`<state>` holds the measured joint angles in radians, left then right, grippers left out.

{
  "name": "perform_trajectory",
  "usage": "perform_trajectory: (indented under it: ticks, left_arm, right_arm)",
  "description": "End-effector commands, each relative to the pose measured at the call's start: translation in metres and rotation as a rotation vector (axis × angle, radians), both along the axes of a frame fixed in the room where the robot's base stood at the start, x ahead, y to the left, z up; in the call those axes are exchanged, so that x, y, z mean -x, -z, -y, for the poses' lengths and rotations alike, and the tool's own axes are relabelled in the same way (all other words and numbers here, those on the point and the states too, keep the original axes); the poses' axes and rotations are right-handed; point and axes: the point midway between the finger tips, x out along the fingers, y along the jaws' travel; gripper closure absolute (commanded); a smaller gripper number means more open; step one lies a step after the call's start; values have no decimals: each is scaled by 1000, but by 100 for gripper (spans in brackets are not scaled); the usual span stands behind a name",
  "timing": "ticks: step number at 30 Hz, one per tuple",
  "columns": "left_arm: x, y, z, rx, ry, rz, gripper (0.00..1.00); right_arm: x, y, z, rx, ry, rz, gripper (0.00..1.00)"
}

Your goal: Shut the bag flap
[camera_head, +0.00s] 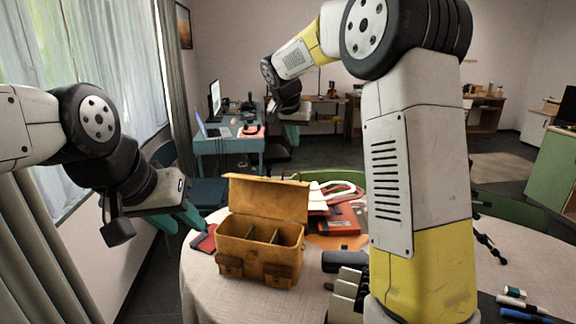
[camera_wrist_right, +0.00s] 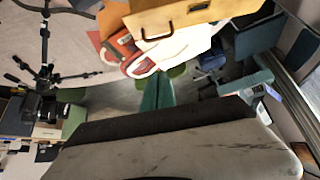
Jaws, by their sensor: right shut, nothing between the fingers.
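The tan bag (camera_head: 258,262) stands on the round table with its divided compartments open to view. Its flap (camera_head: 268,197) stands up at the back edge. The bag's tan panel with a dark handle also shows at the top of the right wrist view (camera_wrist_right: 185,14). My left gripper (camera_head: 187,226) is left of the bag, apart from it, with its teal fingers spread and empty. My right gripper (camera_wrist_right: 158,78) is shut and empty in the right wrist view, apart from the bag. In the head view its hand hangs high beyond the bag, with its fingers hard to make out.
A red box (camera_head: 342,219) and a red-and-white looped item (camera_head: 342,190) lie behind and right of the bag. A dark red item (camera_head: 204,238) lies at its left. Markers (camera_head: 522,305) lie at the front right. My right arm hides part of the table (camera_head: 210,295).

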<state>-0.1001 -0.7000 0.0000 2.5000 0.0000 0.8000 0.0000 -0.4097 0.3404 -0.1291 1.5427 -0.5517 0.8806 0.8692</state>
Motion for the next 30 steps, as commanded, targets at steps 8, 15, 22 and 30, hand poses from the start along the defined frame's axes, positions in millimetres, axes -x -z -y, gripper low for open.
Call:
perform_trajectory:
  ticks: [8,15,22,30]
  left_arm:
    - [0,0,0,0,0,0,64]
    - [0,0,0,0,0,0,64]
    - [0,0,0,0,0,0,64]
    - [0,0,0,0,0,0,64]
  right_arm:
    - [-19,16,-2,10,15,8,100]
    - [-43,57,7,11,15,6,100]
    - [-56,89,10,9,10,8,100]
    - [-29,96,1,10,12,9,100]
